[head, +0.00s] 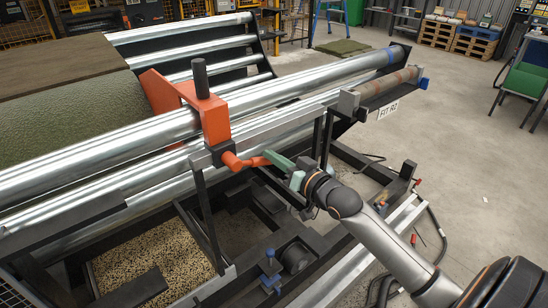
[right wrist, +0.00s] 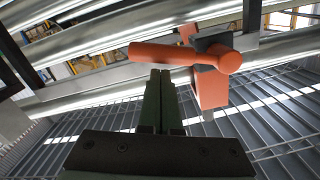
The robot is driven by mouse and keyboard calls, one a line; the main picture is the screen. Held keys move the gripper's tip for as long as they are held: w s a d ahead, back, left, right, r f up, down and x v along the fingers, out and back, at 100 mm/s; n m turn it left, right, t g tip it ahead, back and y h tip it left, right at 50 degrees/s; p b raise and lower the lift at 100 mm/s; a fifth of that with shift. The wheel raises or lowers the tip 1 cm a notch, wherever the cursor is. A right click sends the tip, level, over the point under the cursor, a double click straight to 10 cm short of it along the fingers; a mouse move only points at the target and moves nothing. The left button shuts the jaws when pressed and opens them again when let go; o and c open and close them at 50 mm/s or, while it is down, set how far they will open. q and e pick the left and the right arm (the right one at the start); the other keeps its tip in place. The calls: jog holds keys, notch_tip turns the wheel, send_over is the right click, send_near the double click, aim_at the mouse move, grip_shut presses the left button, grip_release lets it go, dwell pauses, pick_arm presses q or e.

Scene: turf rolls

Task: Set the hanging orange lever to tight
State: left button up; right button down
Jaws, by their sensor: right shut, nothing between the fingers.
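The orange lever (head: 243,162) hangs under a dark block at the lower end of an orange bracket (head: 215,120), beside the silver rollers. Its arm points right, toward my right gripper (head: 272,157). In the right wrist view the lever (right wrist: 165,53) lies across the picture, with its round hub at the right. My right gripper's green fingers (right wrist: 160,74) are shut and empty, their tips just below the lever arm. I cannot tell whether they touch it. No tight marking is readable on the lever. My left gripper is not in view.
Long silver rollers (head: 120,148) run behind the lever, with a green turf roll (head: 60,100) at the left. A dark frame with a tray of granules (head: 150,265) lies below. A grey rail (head: 285,122) passes just behind the lever. Open floor lies at the right.

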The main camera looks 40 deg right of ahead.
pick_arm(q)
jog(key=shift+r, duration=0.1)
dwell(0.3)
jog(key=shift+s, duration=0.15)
pick_arm(e)
jog(key=shift+f+m, duration=0.25)
jog(key=shift+m, duration=0.15)
